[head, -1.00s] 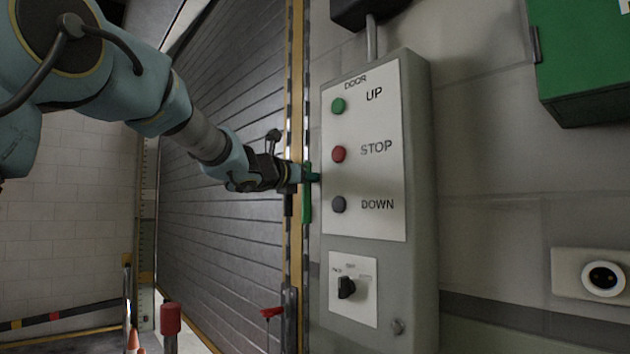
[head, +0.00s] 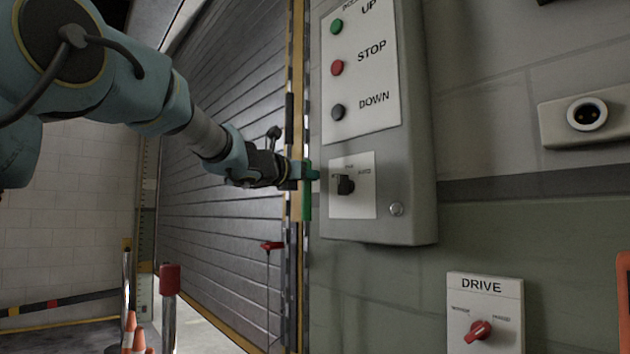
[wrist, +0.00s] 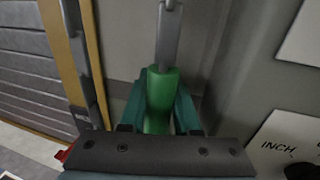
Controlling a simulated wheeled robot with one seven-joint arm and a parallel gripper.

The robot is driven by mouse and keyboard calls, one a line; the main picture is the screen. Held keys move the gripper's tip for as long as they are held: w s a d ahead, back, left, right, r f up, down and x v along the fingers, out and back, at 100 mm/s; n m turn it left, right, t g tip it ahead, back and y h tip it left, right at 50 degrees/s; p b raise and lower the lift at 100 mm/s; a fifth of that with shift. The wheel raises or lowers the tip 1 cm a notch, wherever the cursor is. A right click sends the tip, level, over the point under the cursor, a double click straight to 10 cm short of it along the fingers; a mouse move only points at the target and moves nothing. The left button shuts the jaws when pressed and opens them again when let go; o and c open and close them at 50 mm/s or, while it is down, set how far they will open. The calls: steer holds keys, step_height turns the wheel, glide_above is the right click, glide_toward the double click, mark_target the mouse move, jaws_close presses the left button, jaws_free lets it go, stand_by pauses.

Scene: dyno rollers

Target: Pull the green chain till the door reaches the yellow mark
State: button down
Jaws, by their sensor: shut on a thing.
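My gripper (head: 303,173) is shut on the green chain (head: 307,206) beside the control box. In the wrist view my gripper (wrist: 161,98) has a teal finger on each side of a green grip piece of the chain (wrist: 159,112), with grey metal links (wrist: 168,38) running up from it. The door (head: 225,130) is a grey slatted shutter with a yellow lower edge, and bright floor shows beneath it. A yellow patch (head: 144,267) sits low on the far door post; I cannot tell for sure that it is the mark.
The grey control box (head: 412,215) is just right of my gripper. A DRIVE switch plate (head: 484,287) and a socket (head: 586,114) are on the wall.

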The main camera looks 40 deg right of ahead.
steer(key=shift+f+b, duration=1)
steer(key=shift+f, duration=0.55)
steer(key=c, duration=0.6)
jaws_free()
steer(key=shift+r, duration=0.1)
steer(key=a, duration=0.3)
steer(key=s+a+b, duration=0.1)
steer(key=a, duration=0.3)
steer(key=a+b, duration=0.1)
steer(key=a, duration=0.2)
steer(key=shift+s+a, duration=0.3)
steer(key=shift+s, duration=0.1)
